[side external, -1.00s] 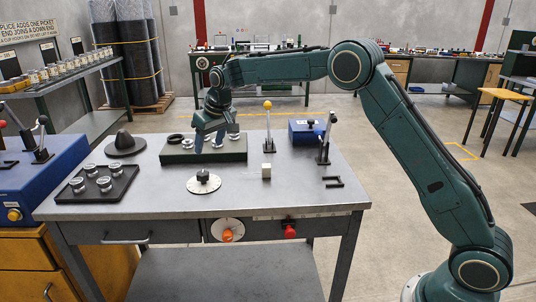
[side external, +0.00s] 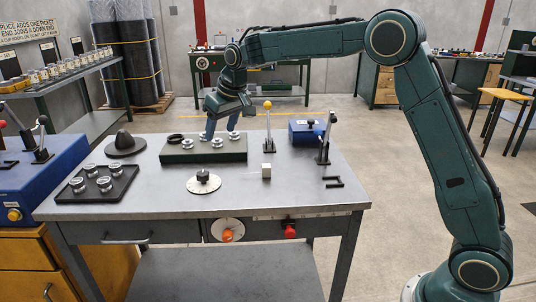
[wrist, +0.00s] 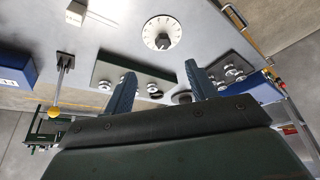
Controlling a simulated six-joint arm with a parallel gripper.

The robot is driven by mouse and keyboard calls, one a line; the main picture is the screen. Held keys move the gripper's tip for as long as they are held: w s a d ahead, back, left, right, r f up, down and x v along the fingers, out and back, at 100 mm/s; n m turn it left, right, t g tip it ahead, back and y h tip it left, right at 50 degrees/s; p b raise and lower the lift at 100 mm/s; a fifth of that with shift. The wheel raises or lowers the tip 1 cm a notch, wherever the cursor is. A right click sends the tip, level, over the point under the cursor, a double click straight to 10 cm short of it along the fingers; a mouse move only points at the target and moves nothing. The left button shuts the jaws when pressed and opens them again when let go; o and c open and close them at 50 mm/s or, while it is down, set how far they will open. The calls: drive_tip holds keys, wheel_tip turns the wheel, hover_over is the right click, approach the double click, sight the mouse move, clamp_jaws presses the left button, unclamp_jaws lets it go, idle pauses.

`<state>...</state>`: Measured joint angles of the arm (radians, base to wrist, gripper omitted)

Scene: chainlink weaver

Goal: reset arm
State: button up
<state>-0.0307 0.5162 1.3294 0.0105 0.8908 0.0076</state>
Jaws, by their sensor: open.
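My gripper (side external: 221,126) hangs above the dark green block (side external: 203,156) on the workbench, with its fingers apart and nothing between them. In the wrist view, my gripper (wrist: 161,74) shows two blue fingers well spread, with the dark green block (wrist: 111,73) beyond and between them. Several silver round pieces sit on the block, with a black ring (side external: 176,139) at its left end. In the side view the fingertips overlap the block's back edge, but the fingers look clear of it.
A black tray (side external: 122,190) with several silver cups lies at the bench's left. A dial (side external: 203,184), a small pale cube (side external: 266,170), a yellow-knobbed lever (side external: 268,105) and a blue box (side external: 304,133) stand around the block. The bench's front right is mostly clear.

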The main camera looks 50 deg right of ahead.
drive_tip(key=s+d+r, duration=0.1)
drive_tip(key=s+r, duration=0.3)
drive_tip(key=s, duration=0.7)
drive_tip(key=s+r, duration=0.4)
drive_tip(key=s, duration=0.7)
drive_tip(key=s+f, duration=0.3)
drive_tip(key=s, duration=0.7)
drive_tip(key=s+f+t, duration=0.1)
drive_tip(key=s+f, duration=0.2)
drive_tip(key=s, duration=0.6)
drive_tip(key=shift+s+d, duration=0.3)
drive_tip(key=shift+s, duration=0.05)
